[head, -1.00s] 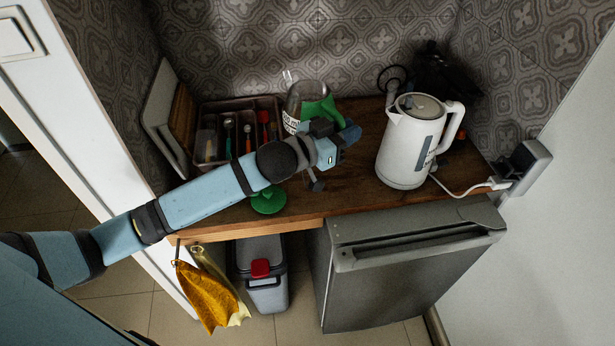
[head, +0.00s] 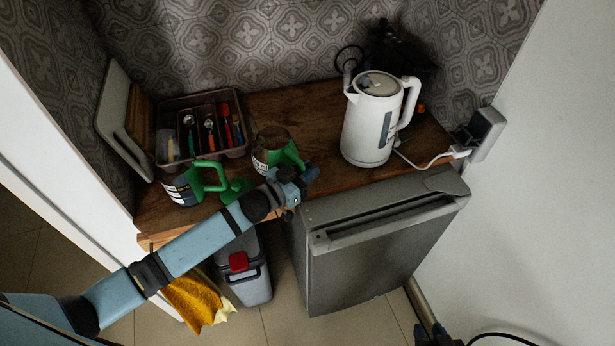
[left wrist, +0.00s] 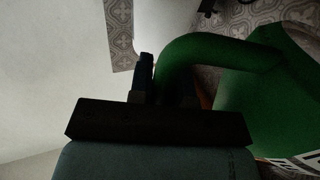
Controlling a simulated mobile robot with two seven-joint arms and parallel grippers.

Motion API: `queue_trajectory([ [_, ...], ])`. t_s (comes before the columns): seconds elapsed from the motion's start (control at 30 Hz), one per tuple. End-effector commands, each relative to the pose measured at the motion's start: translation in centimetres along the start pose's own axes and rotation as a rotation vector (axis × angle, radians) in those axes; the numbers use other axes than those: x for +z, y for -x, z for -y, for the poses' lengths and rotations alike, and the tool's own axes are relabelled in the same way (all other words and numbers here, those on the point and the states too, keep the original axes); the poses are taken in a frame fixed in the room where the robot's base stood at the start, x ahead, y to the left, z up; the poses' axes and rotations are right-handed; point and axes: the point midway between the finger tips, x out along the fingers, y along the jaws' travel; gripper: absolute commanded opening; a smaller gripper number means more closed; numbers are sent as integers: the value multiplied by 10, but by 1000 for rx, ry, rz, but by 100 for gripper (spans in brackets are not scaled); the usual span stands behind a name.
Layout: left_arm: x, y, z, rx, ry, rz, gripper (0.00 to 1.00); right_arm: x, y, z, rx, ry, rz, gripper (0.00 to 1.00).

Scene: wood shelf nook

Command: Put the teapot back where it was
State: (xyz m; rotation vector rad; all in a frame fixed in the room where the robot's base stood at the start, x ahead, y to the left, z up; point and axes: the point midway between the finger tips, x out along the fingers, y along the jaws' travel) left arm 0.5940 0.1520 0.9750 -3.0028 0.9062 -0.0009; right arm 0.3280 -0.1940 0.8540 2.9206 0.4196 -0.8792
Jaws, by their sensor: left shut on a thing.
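A glass teapot with a green handle (head: 268,148) is at the front part of the wooden counter, in the grip of my left gripper (head: 300,180). In the left wrist view, its green handle (left wrist: 205,55) runs by the dark fingers of the left gripper (left wrist: 165,85), which are shut on it. Whether its base touches the counter I cannot tell. A second, similar pot with a green handle (head: 210,177) and a dark label stands to the left. My right gripper (head: 435,336) shows only partly at the bottom edge, with nothing visible in it.
A green disc (head: 236,190) lies between the pots near the front edge. A utensil tray (head: 203,98) and leaning boards (head: 122,110) are at the left. A white kettle (head: 365,125) stands at the right, its cord nearby. The counter's back middle is clear. A small fridge (head: 370,240) stands below.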

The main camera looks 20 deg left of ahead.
Motion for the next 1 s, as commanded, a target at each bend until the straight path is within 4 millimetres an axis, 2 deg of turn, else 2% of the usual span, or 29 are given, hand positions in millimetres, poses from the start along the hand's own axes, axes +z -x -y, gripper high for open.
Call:
queue_trajectory([
  [0.1, 19, 0, 0, -2, 1, 2, 0, 0, 0, 0, -1, 0, 0, 33],
  [0.2, 27, 0, 0, -1, 0, 0, 0, 0, 0, 1, -1, 0, 0, 33],
  [0.53, 30, 0, 0, 0, -2, 0, 0, 2, -2, 1, -2, 0, 0, 33],
  [0.57, 31, 0, 0, -1, -1, 1, 20, 2, -1, 1, -2, 0, 0, 33],
  [0.67, 30, 0, 0, 0, 0, 1, 43, 2, -1, 1, -2, 0, 1, 33],
  [1.0, 25, 0, 0, 0, 0, 1, 43, -1, 1, 1, -1, -1, 1, 33],
])
